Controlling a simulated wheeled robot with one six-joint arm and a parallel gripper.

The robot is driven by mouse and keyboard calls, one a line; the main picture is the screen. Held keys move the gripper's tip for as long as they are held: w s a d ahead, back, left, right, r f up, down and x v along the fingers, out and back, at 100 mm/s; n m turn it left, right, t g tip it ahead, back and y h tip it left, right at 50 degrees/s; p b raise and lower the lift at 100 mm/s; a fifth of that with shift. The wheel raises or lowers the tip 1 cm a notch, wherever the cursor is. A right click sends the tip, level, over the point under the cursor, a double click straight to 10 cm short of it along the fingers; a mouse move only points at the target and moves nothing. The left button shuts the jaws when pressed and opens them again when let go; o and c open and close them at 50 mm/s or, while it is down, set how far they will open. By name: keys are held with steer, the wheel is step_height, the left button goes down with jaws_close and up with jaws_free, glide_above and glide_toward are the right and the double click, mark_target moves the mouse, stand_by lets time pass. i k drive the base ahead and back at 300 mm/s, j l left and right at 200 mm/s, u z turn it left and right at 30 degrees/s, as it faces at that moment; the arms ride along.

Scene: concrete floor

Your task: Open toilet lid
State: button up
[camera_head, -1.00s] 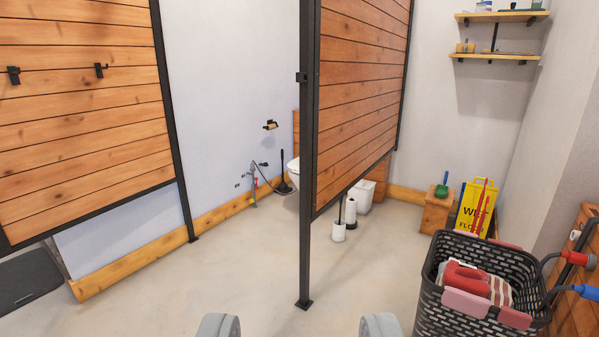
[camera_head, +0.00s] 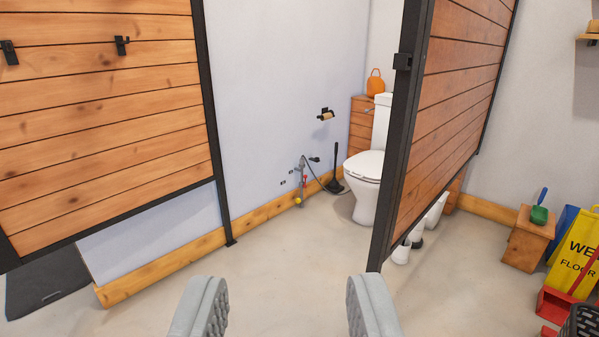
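A white toilet (camera_head: 362,209) stands at the back of the stall, partly hidden on its right by the wooden partition. Its lid (camera_head: 366,165) lies flat, closed over the bowl. The white tank (camera_head: 381,120) rises behind it. My gripper (camera_head: 287,312) shows at the bottom of the view with its two grey fingers wide apart and nothing between them. It is well in front of the toilet, on the near side of the stall.
A wooden partition with a black post (camera_head: 402,140) stands right of the toilet; another wooden panel (camera_head: 100,110) is at left. A toilet brush (camera_head: 336,170) and hose fitting (camera_head: 302,180) are by the wall. A yellow sign (camera_head: 578,250) stands right. The floor between the posts is clear.

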mark_target(369, 163)
steer(key=i+j+u, duration=0.1)
steer(key=i+u, duration=0.25)
steer(key=i, duration=0.6)
steer(key=i+l+u, duration=0.2)
steer(key=i+u, duration=0.2)
steer(key=i, duration=0.6)
steer(key=i+z, duration=0.3)
steer(key=i, duration=0.2)
steer(key=i+z, duration=0.3)
steer(key=i, duration=0.2)
steer(key=i+j+z, duration=0.3)
steer(key=i, duration=0.2)
steer(key=i+j+z, duration=0.3)
steer(key=i, duration=0.2)
steer(key=l, duration=0.1)
